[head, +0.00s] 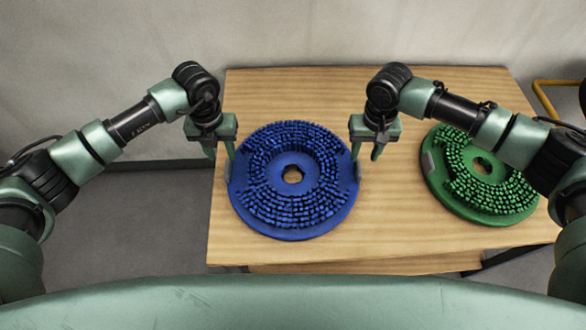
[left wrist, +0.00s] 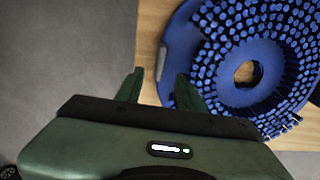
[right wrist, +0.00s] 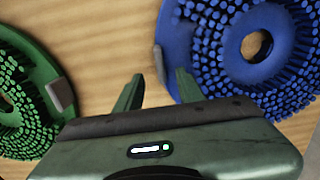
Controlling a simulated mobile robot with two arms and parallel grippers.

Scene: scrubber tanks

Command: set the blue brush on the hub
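The blue brush (head: 292,223) is a round disc with bristles up and a centre hole. It lies flat on the wooden table, with a grey tab (left wrist: 162,62) on its left edge and another (right wrist: 160,66) on its right edge. My left gripper (head: 221,156) is open at the left edge; in the left wrist view its fingers point at the tab, one on each side. My right gripper (head: 367,154) is open at the right edge, its fingers likewise to either side of that tab. Whether the fingers touch the brush cannot be told. I see no hub.
A green brush (head: 490,196) lies on the right of the wooden table (head: 400,232), under my right forearm. A yellow pipe (head: 545,100) runs at the far right. A plain wall stands behind. The table is bare between the two brushes.

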